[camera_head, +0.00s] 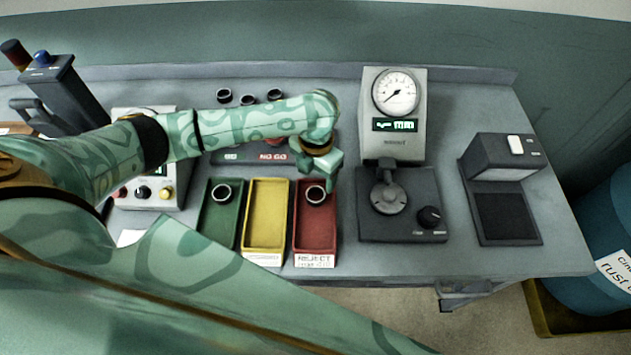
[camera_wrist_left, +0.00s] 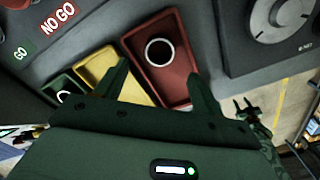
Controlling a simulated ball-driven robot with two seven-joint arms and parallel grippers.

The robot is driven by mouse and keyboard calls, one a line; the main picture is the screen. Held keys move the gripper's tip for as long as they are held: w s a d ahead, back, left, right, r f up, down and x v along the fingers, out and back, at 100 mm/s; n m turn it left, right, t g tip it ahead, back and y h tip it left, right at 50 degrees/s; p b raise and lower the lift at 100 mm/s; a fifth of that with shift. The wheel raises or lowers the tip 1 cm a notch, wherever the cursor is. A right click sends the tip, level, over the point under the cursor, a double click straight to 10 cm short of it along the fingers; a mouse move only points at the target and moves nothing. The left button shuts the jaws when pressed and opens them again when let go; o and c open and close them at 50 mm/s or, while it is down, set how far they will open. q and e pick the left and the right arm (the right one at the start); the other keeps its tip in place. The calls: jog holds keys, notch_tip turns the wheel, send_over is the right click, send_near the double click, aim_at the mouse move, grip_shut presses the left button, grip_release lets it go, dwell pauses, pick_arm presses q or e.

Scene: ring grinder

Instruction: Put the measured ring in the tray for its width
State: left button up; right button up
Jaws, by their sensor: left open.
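My left gripper (camera_head: 326,168) is over the back end of the red reject tray (camera_head: 300,240), its fingers apart and empty. In the left wrist view the open fingers (camera_wrist_left: 162,88) point toward the trays. A dark metal ring (camera_head: 315,195) lies in the red tray, below and apart from the fingers; it also shows in the wrist view (camera_wrist_left: 159,51). Another ring (camera_head: 221,192) lies in the green tray (camera_head: 219,230). The yellow tray (camera_head: 266,215) between them shows no ring. The dial gauge (camera_head: 395,110) has no visible ring on its round anvil (camera_head: 388,200).
Several rings (camera_head: 247,99) stand at the back of the bench, near the GO/NO GO plate (camera_head: 272,157). A dark lamp-like device (camera_head: 505,160) stands right of the gauge. A blue drum (camera_head: 606,235) is beyond the bench's right edge. My left arm crosses above the left side.

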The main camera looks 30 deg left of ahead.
pick_arm(q)
notch_tip(320, 180, up, 4)
jog(key=shift+r+p, duration=0.2)
jog(key=shift+p, duration=0.2)
dwell(0.3)
